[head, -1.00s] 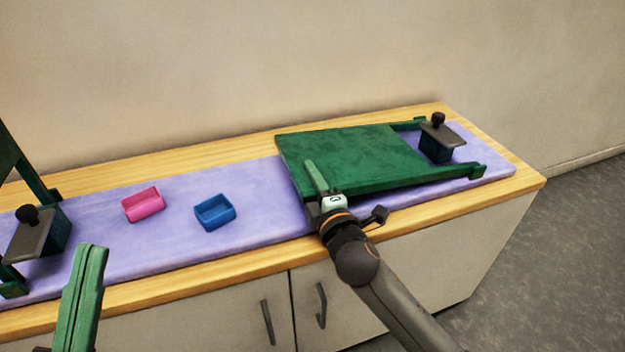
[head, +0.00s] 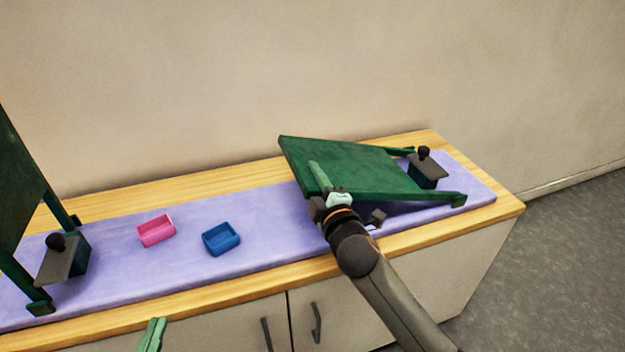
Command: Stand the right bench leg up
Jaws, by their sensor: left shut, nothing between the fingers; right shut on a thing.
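The right bench leg is a green panel (head: 365,168) with side rails at the right of the table. It is tilted, its left edge raised off the mat and its right end low by the right block (head: 427,168). My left gripper (head: 152,336) is shut and empty, low in front of the table, mostly out of frame. The left bench leg (head: 18,200) stands upright at the left edge, partly cut off.
A purple mat (head: 270,205) covers most of the wooden table (head: 255,176). A pink tray (head: 156,231) and a blue tray (head: 221,239) lie in the middle. A dark block with a knob (head: 62,259) stands beside the left leg. A wall is behind.

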